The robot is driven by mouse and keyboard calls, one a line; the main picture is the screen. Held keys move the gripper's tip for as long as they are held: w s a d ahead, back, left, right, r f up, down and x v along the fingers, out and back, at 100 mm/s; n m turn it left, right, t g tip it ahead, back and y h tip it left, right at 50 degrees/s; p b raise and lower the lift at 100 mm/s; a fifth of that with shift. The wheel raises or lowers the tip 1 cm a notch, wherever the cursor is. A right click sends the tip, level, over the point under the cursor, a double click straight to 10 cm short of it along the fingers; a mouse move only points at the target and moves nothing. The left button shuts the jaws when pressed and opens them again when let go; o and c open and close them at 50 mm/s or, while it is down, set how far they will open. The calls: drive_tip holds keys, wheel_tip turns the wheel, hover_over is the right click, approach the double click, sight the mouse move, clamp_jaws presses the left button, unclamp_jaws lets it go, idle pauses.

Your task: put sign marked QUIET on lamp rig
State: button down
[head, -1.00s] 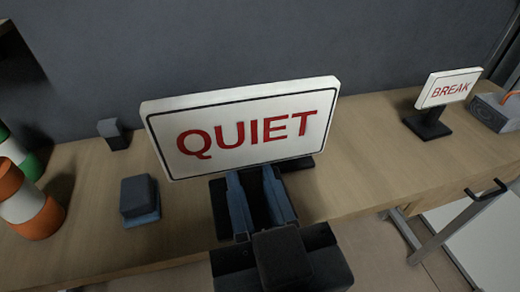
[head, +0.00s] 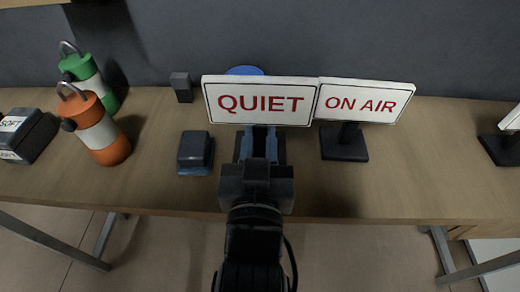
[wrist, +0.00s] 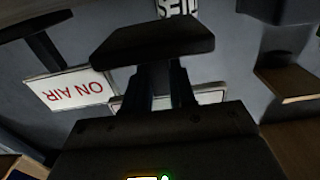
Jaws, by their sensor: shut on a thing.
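The QUIET sign (head: 258,103) is a white panel with red letters and a dark border, facing me and nearly level. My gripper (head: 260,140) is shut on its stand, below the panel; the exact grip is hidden. In the wrist view my gripper (wrist: 165,90) shows close up, with a dark plate (wrist: 150,40), apparently the sign's base. Part of the white panel of the QUIET sign (wrist: 190,97) shows behind the fingers. I cannot make out the lamp rig for certain. A blue round thing (head: 244,71) shows partly behind the QUIET sign.
The ON AIR sign (head: 365,101) stands just right of the QUIET sign, their edges meeting in the picture. Orange (head: 103,142) and green (head: 90,82) cylinders and a SOFT box (head: 24,137) are at left. A small dark block (head: 195,150) sits nearby.

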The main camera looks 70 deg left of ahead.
sight(260, 152)
drive_tip(key=shift+f, duration=1.55)
drive_tip(key=shift+f, duration=0.1)
drive_tip(key=c, duration=0.9)
unclamp_jaws()
drive_tip(key=shift+c, duration=0.2)
drive_tip(key=shift+d, duration=0.15)
drive_tip(key=b+v, duration=0.1)
drive_tip(key=v, duration=1)
drive_tip(key=shift+s+d+b, duration=0.2)
drive_tip(key=shift+d+b, duration=0.15)
drive_tip(key=shift+b, duration=0.05)
